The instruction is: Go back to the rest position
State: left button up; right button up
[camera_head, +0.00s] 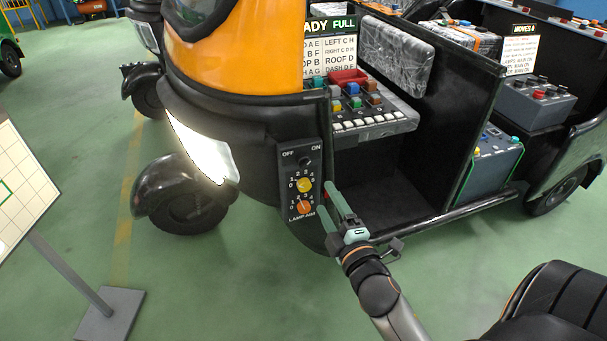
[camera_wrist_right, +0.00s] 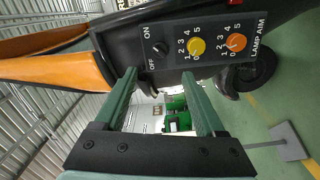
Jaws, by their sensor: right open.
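My right gripper (camera_head: 328,199) is open and empty, just right of the LAMP AIM panel (camera_head: 298,161) on the rickshaw's front. In the right wrist view my gripper's two green fingers (camera_wrist_right: 160,75) stand apart with nothing between them. The panel (camera_wrist_right: 175,62) lies past the fingertips there; I cannot tell whether they touch it. The panel has an OFF/ON switch (camera_wrist_right: 160,48), a yellow knob (camera_wrist_right: 196,46) and an orange knob (camera_wrist_right: 236,42). The headlamp (camera_head: 203,150) beside the panel is lit. My left gripper is out of view.
The rickshaw's open cab (camera_head: 385,185) and its side rail (camera_head: 470,212) are close to the right of my gripper. A console (camera_head: 375,125) with coloured blocks sits inside. A board on a stand (camera_head: 75,275) is at the left.

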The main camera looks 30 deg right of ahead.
pick_arm(q)
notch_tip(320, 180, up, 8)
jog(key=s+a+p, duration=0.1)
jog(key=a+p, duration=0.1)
jog(key=p, duration=0.7)
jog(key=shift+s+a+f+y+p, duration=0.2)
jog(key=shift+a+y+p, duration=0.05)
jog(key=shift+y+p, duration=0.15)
pick_arm(e)
jog(key=s+a+f+m+g+y, duration=0.6)
jog(key=s+a+f+m+g, duration=0.2)
jog(key=s+a+f, duration=0.6)
jog(key=m, duration=0.2)
jog(key=shift+s+a+f+m+y, duration=0.25)
jog(key=shift+s+a+m+y, duration=0.1)
jog(key=shift+a+m+y, duration=0.05)
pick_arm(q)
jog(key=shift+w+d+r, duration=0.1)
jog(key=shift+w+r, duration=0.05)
